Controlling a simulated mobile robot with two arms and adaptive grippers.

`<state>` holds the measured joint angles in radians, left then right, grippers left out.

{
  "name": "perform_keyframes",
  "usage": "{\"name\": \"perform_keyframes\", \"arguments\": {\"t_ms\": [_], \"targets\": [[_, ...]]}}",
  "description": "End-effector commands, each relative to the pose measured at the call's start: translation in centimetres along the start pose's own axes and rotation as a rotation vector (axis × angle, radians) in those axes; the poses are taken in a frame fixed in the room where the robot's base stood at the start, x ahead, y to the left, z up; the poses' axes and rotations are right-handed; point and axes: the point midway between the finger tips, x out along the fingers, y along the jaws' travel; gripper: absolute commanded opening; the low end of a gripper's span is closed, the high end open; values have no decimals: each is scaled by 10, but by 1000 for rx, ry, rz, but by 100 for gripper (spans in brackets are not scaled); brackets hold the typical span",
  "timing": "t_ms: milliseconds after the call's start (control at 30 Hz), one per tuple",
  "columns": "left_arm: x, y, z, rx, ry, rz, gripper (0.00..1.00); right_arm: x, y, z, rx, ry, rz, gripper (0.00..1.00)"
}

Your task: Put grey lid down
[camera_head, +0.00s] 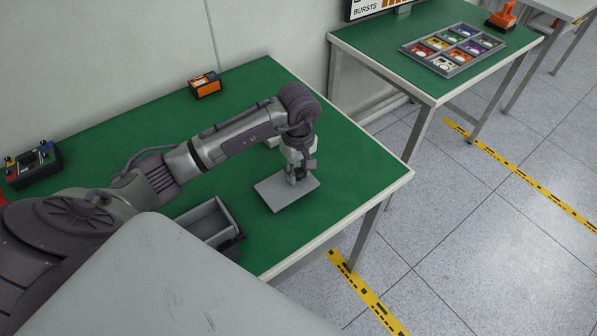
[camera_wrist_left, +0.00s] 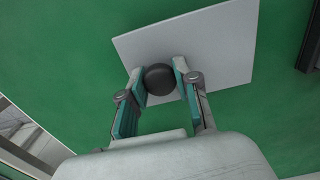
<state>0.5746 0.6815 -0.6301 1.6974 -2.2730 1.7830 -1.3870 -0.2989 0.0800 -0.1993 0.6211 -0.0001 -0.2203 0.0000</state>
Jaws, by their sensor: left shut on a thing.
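The grey lid (camera_head: 280,197) is a flat square plate over the green table top, near the table's right end. In the left wrist view the lid (camera_wrist_left: 215,40) shows a round dark knob (camera_wrist_left: 160,79) on top. My left gripper (camera_head: 293,180) is above the lid, and its fingers (camera_wrist_left: 160,82) are shut on the knob from both sides. The lid looks close to the table surface; I cannot tell whether it touches. My right gripper is not in view.
An open grey box (camera_head: 212,218) stands left of the lid. An orange-and-black device (camera_head: 205,85) is at the back edge, and a black control box (camera_head: 33,165) at the far left. A second green table (camera_head: 390,40) bears a compartment tray (camera_head: 452,69). Table surface behind the lid is clear.

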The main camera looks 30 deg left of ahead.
Motion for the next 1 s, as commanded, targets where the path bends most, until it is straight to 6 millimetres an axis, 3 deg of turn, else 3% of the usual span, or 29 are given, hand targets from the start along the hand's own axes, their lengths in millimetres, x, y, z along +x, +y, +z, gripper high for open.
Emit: {"name": "perform_keyframes", "arguments": {"t_ms": [133, 500, 533, 633, 667, 1000], "targets": [[13, 0, 0, -1, -1, 1, 0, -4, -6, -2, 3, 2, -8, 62], [18, 0, 0, 0, 1, 1, 0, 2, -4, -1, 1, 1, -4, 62], [17, 0, 0, 0, 0, 1, 36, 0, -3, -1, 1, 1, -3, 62], [16, 0, 0, 0, 0, 1, 53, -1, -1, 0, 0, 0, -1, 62], [16, 0, 0, 0, 0, 1, 56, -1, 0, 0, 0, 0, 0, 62], [13, 0, 1, 0, 0, 1, 56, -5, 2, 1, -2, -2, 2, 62]]}}
